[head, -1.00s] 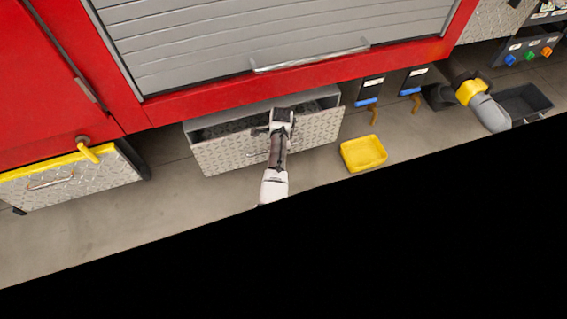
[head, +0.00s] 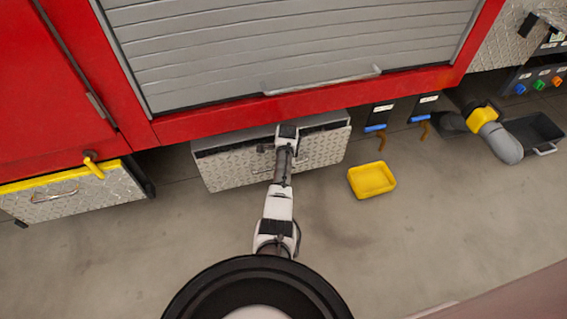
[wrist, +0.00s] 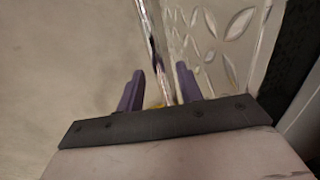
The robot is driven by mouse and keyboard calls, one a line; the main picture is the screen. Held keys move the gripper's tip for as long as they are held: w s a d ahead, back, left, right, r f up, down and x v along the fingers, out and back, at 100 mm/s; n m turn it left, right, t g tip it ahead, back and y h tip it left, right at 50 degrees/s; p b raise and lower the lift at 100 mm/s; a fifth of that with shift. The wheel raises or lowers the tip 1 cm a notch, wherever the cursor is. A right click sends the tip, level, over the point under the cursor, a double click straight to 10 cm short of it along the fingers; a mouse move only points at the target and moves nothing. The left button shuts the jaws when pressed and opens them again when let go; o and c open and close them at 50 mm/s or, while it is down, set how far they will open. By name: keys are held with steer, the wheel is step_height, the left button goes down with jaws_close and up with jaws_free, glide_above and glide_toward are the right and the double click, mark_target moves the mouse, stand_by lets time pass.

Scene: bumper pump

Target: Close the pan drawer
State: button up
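The pan drawer (head: 230,170) has a silver diamond-plate front and sits low under the red vehicle body in the head view. A narrow dark strip shows along its top edge, and little of its inside is visible. My gripper (wrist: 158,88) is at the drawer front, near its middle. In the wrist view, its two purple fingers stand apart, one on each side of the drawer's shiny handle bar (wrist: 151,40). A gap shows beside the bar, so the fingers are not closed on it. The patterned drawer front (wrist: 215,45) is at the right of the wrist view.
A yellow tray (head: 371,180) lies on the floor right of the drawer. A grey hose with a yellow collar (head: 482,116) and a dark bin (head: 535,130) are farther right. A yellow-topped diamond-plate box (head: 75,195) is at left. The floor before the drawer is clear.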

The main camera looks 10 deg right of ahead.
steer(key=shift+r, duration=0.1)
step_height(320, 180, up, 13)
steer(key=s+p, duration=0.2)
steer(key=p, duration=0.1)
steer(key=shift+s+r, duration=0.2)
steer(key=shift+s, duration=0.15)
steer(key=shift+c, duration=0.2)
